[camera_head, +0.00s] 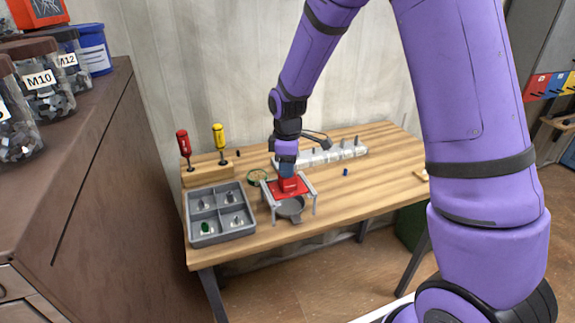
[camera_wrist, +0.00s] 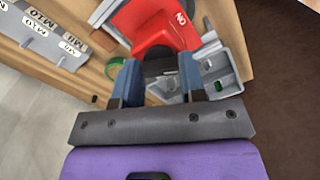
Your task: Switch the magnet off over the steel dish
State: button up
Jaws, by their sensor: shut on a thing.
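The red magnet (camera_head: 290,186) is above the grey steel dish (camera_head: 290,208) near the table's front edge, with pale grey legs on both sides. My gripper (camera_head: 287,175) comes down on it from above.
A grey four-compartment tray (camera_head: 220,238) with small parts, one green, stands left of the dish.

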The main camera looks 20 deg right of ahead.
jog(key=m, duration=1.2)
jog(key=shift+m, duration=0.3)
dwell(0.4)
jog(key=o, duration=0.9)
jog(key=shift+o, duration=0.2)
notch_tip(320, 180, up, 11)
